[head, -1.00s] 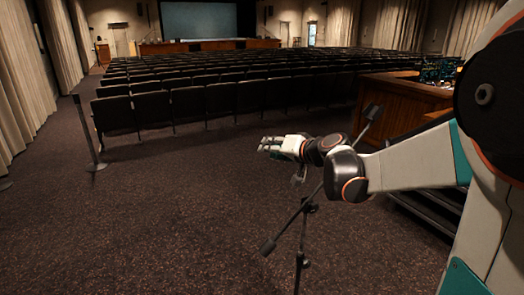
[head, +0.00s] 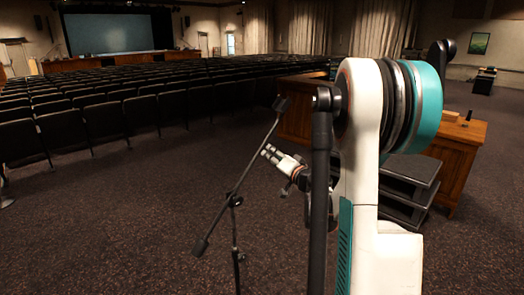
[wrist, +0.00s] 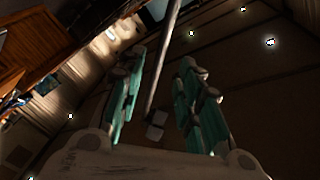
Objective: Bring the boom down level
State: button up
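The boom (head: 220,220) is a thin dark bar on a stand (head: 237,262). In the wrist view my gripper (wrist: 160,85) is open, with teal pads apart. The bar (wrist: 163,60) shows in the gap between them; I see no contact.
Rows of dark seats (head: 120,108) fill the left and back. A wooden desk (head: 297,118) stands behind my arm. Dark steps (head: 408,180) and a wooden cabinet (head: 458,160) are at the right. The carpet at left front is clear.

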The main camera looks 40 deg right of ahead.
aim_at(262, 147)
jog(key=b+x, duration=0.1)
jog(key=x, duration=0.7)
jog(key=shift+w+b, duration=0.3)
jog(key=shift+w, duration=0.1)
jog(key=shift+c, duration=0.4)
grip_shut()
